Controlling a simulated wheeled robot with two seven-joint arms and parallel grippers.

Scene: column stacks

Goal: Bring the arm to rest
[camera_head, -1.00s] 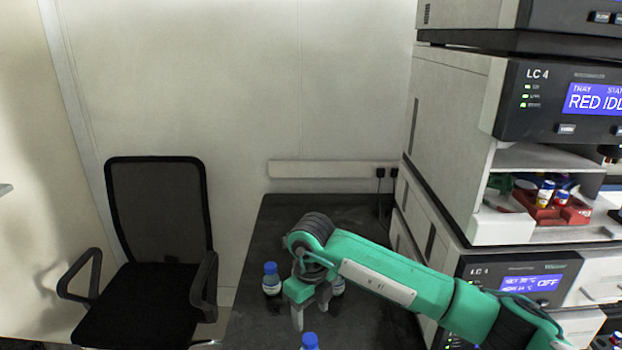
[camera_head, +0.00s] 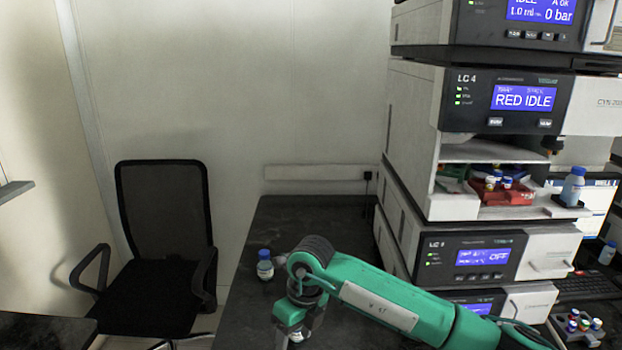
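My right arm comes in from the lower right and reaches over the dark bench (camera_head: 262,225). My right gripper (camera_head: 298,338) points down at the bottom edge of the head view, over the bench. Its fingertips are small and partly cut off, so I cannot tell whether it is open or shut. A clear bottle with a blue cap (camera_head: 265,266) stands upright on the bench, left of the gripper and apart from it. My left gripper is out of view.
A tall stack of LC 4 instruments (camera_head: 455,240) stands right of the arm. Its open bay holds a red tray (camera_head: 505,195) with small vials. Another blue-capped bottle (camera_head: 573,186) stands beside it. A rack of vials (camera_head: 578,328) sits lower right. A black chair (camera_head: 160,260) is at left.

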